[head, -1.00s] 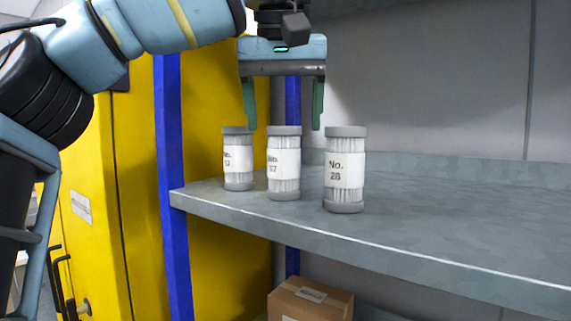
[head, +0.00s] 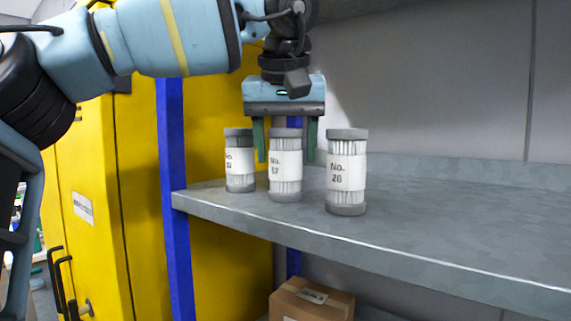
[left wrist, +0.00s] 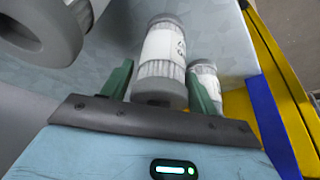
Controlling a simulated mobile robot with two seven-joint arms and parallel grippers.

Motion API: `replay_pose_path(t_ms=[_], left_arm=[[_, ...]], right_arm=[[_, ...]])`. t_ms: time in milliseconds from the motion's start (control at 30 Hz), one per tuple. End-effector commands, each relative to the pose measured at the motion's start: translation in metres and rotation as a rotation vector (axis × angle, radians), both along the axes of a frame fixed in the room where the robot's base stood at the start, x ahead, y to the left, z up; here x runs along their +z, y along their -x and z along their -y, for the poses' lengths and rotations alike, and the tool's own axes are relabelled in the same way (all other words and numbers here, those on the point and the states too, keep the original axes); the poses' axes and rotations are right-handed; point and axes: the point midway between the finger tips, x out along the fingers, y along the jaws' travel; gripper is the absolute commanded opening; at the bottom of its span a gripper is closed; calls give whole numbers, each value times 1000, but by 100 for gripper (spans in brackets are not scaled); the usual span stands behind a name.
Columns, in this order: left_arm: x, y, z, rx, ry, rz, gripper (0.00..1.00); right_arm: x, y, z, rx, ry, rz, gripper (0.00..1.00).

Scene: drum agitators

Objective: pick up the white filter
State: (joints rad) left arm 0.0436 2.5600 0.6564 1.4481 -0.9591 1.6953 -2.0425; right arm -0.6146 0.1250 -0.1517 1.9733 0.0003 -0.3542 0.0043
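Three white filters with grey end caps stand upright in a row on the grey shelf: "No. 28" (head: 346,172) on the right, a middle one (head: 286,166), and a left one (head: 239,161) partly turned away. My left gripper (head: 286,160) points down, its green fingers to either side of the middle filter and seen partly behind it. In the left wrist view the gripper (left wrist: 160,72) has one filter (left wrist: 162,52) between its fingers, with narrow gaps; contact is not clear. The filter stands on the shelf. My right gripper is not in view.
The grey shelf (head: 440,222) is free to the right of the filters. A blue post (head: 173,200) and yellow cabinet (head: 215,235) are at left. A cardboard box (head: 312,300) sits below. In the wrist view, neighbouring filters stand close at left (left wrist: 45,25) and right (left wrist: 207,78).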

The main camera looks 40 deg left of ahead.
Motion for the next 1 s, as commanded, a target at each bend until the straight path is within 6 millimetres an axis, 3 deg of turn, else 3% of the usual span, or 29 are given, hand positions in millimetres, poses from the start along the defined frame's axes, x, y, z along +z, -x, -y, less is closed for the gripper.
replay_pose_path(t_ms=[33,233,633,1000], left_arm=[[0,0,0,0,0,0,52],[0,0,0,0,0,0,26],[4,0,0,0,-1,-1,26],[30,-1,0,1,2,0,26]], right_arm=[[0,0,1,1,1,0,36],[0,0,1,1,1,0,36],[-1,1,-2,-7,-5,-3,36],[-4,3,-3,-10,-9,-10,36]])
